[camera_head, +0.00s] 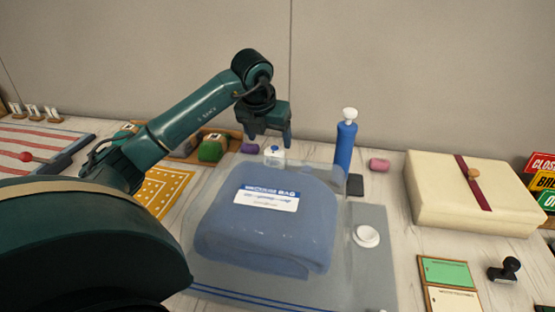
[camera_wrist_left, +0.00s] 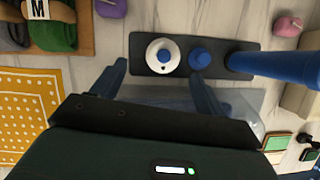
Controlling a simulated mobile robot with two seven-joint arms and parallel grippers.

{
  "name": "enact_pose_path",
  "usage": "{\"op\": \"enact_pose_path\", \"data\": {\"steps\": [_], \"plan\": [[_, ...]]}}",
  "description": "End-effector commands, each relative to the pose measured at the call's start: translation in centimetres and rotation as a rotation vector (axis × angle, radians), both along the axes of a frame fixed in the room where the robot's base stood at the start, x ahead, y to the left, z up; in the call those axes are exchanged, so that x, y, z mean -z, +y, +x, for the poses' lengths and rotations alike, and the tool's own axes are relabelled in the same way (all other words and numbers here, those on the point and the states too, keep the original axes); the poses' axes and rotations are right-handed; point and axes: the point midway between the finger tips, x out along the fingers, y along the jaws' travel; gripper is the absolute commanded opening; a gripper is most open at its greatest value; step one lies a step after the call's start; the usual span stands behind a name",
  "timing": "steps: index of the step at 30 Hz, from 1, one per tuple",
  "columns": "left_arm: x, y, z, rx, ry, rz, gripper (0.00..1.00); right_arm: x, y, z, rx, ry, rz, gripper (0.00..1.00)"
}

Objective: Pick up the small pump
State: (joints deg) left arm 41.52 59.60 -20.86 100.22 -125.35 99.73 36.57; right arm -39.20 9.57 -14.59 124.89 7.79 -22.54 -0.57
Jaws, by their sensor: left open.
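My left gripper (camera_head: 270,138) is open and points down above the back edge of the clear storage bag. In the left wrist view its two fingers (camera_wrist_left: 158,80) are spread, with nothing between them. A tall blue pump with a white top (camera_head: 346,142) stands to the right. I cannot tell for certain which is the small pump.
These stand on a dark strip (camera_wrist_left: 145,66). A clear bag with blue folded cloth (camera_head: 262,235) lies in front. A pink block (camera_head: 379,164), a cream box (camera_head: 470,195) and a yellow dotted cloth (camera_head: 163,190) lie around. A plain wall closes the back.

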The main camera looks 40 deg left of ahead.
Motion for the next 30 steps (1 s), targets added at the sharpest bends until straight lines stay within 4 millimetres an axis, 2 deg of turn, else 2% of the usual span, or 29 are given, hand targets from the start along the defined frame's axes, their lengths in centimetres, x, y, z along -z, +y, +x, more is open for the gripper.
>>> {"op": "enact_pose_path", "data": {"steps": [1,3,11,21,30], "plan": [[1.1,0.1,0.3,-0.001,0.004,-0.002,0.73,0.0,0.0,0.0,0.001,-0.001,0.001,0.36],[2.1,0.2,0.8,0.000,0.003,-0.002,0.73,0.0,0.0,0.0,0.001,-0.001,0.001,0.36],[4.0,0.5,1.6,0.000,0.001,0.000,0.73,-0.1,0.0,0.0,0.001,-0.001,0.001,0.36],[8.1,0.9,3.4,-0.001,0.000,-0.001,0.73,-0.3,-0.1,0.0,-0.001,-0.002,-0.007,0.36],[8.5,0.9,3.6,0.001,-0.001,0.001,0.73,-0.1,-0.1,0.0,-0.001,0.001,-0.007,0.36]]}}
